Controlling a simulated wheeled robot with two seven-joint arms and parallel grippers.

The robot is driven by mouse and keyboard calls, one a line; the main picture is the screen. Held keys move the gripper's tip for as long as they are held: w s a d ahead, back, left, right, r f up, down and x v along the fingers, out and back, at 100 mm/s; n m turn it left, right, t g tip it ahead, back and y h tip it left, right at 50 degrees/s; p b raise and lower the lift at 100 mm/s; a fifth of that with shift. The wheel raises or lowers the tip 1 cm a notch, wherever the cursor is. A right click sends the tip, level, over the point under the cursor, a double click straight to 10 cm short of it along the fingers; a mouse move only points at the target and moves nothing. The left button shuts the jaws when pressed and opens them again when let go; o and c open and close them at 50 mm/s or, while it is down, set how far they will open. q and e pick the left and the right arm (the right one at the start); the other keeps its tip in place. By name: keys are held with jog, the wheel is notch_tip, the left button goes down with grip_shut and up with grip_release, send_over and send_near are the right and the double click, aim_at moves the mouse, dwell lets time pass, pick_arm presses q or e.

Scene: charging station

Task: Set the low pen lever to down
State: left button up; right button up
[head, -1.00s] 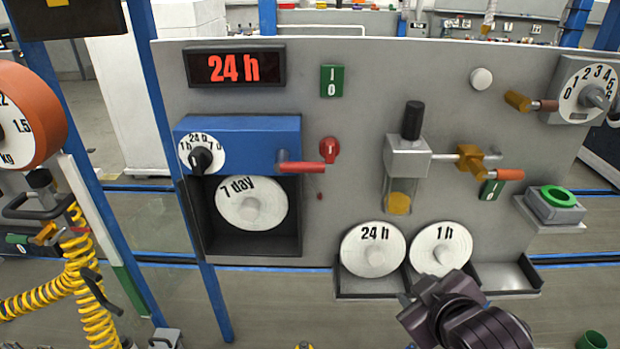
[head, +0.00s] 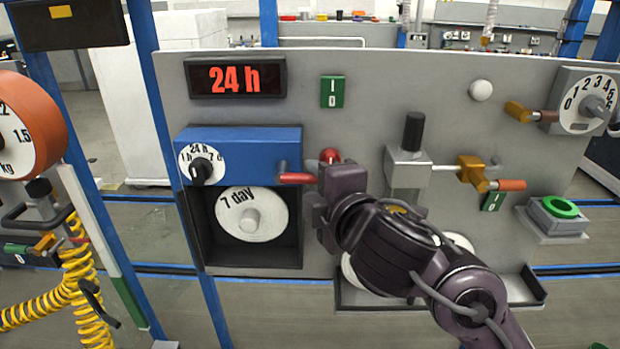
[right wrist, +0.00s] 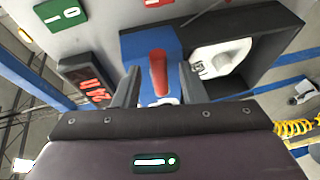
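A red-handled lever (head: 297,178) sticks out of the lower right of the blue box (head: 240,145) and points right, about level. My right gripper (head: 318,205) is in front of the panel, just right of and below the lever. In the right wrist view, my right gripper (right wrist: 160,88) is open, and the red lever (right wrist: 158,72) shows between its two fingers. I cannot tell whether they touch it. No label shows that names the pen lever. My left gripper is not in view.
A red round knob (head: 330,155) is partly hidden behind my right gripper. An orange-handled valve (head: 510,185) and a black-topped cylinder (head: 413,132) are to the right. My arm covers most of the lower discs. A 7 day disc (head: 250,213) sits below the blue box.

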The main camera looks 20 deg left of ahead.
jog(key=shift+x, duration=1.45)
grip_shut()
